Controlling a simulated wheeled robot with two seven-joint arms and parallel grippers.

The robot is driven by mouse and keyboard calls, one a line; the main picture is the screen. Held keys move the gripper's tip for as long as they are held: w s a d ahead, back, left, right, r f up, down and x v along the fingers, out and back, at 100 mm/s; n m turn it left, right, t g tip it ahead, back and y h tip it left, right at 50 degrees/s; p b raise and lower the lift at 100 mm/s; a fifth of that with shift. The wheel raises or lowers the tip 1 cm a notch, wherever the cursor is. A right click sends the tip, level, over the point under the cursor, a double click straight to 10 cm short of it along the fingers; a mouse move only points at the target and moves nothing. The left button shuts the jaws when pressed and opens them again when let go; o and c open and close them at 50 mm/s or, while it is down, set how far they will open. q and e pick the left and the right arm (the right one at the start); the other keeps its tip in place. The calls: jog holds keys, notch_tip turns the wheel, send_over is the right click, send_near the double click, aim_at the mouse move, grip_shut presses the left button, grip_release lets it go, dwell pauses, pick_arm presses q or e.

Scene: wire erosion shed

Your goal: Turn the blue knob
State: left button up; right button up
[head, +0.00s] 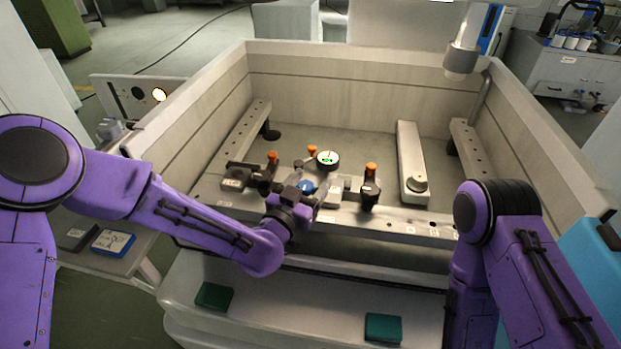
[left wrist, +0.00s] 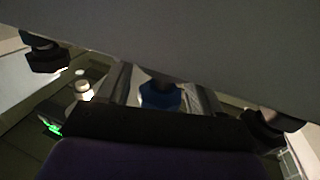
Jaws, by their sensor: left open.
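The blue knob (head: 306,186) shows in the head view in the middle of the tank, at the row of clamps on the front rail. My left gripper (head: 305,192) reaches it from the left and partly covers it. In the left wrist view the blue knob (left wrist: 160,96) shows between the two fingers of my left gripper (left wrist: 160,90). The fingers stand open on either side of it. I cannot tell whether either finger touches it. The purple right arm stands at the right of the head view, and its gripper cannot be seen.
The tank's walls (head: 360,92) enclose the area. A green pad (head: 214,296) and a teal pad (head: 383,328) lie on the front ledge.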

pick_arm(q)
jog(key=c, duration=1.1)
jog(key=shift+f+n+t+y+b, duration=0.15)
jog(key=shift+n+t+y+b, duration=0.15)
jog(key=shift+n+y+b, duration=0.15)
jog(key=shift+a+n+t+y, duration=0.15)
jog(key=shift+n+t+y, duration=0.5)
jog(key=shift+y, duration=0.6)
jog(key=o, duration=1.1)
jog(key=b+v, duration=0.3)
jog(key=v, duration=0.7)
jog(key=shift+s+r+b, duration=0.2)
jog(key=shift+r+b, duration=0.05)
jog(key=shift+b, duration=0.05)
jog(key=shift+a, duration=0.1)
